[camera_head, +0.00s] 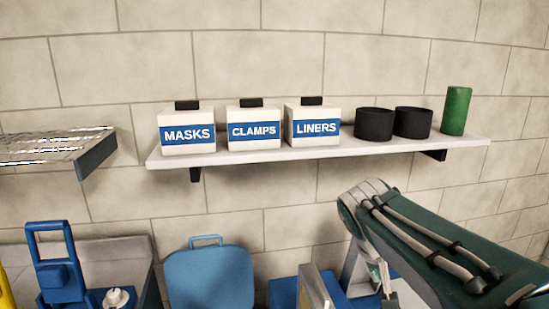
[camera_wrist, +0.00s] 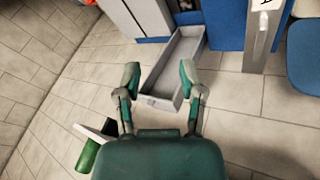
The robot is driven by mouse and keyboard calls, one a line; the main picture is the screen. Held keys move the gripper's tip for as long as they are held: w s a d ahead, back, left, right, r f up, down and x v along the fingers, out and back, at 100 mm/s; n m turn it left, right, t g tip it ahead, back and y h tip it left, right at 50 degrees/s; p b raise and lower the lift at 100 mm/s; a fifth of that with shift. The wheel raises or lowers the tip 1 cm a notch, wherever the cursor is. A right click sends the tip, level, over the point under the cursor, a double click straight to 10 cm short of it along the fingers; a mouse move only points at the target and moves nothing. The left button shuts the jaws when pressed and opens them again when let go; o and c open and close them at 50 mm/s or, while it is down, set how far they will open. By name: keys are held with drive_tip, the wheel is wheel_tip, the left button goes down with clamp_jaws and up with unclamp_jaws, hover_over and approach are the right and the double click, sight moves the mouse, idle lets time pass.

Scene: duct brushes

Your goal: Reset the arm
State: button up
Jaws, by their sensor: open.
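My gripper (camera_wrist: 160,80) shows in the wrist view with its two green-tipped fingers spread apart and nothing held between them. Beyond the fingers, lower down, is an open grey drawer (camera_wrist: 188,47), which looks empty. In the head view my arm reaches in from the lower right and bends down at its elbow, below and in front of the shelf's right end. My gripper cannot be made out clearly there.
A wall shelf (camera_head: 320,155) holds boxes labelled MASKS (camera_head: 187,136), CLAMPS (camera_head: 253,131) and LINERS (camera_head: 312,128), two black cylinders (camera_head: 374,125) and a green roll (camera_head: 455,111). A metal shelf (camera_head: 55,146) is at left. A blue case (camera_head: 208,278) stands below. Tiled floor (camera_wrist: 235,112) looks clear.

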drive_tip(key=s+a+f+t+y, duration=0.1)
drive_tip(key=s+a+f+y, duration=0.1)
drive_tip(key=s, duration=0.5)
drive_tip(key=s+a+f+n+t+y, duration=0.1)
drive_tip(key=s+a+f+y, duration=0.1)
drive_tip(key=s, duration=0.6)
drive_tip(key=shift+s+a+f+n+y, duration=0.15)
drive_tip(key=shift+a+f+n+y, duration=0.2)
drive_tip(key=shift+a+f, duration=0.45)
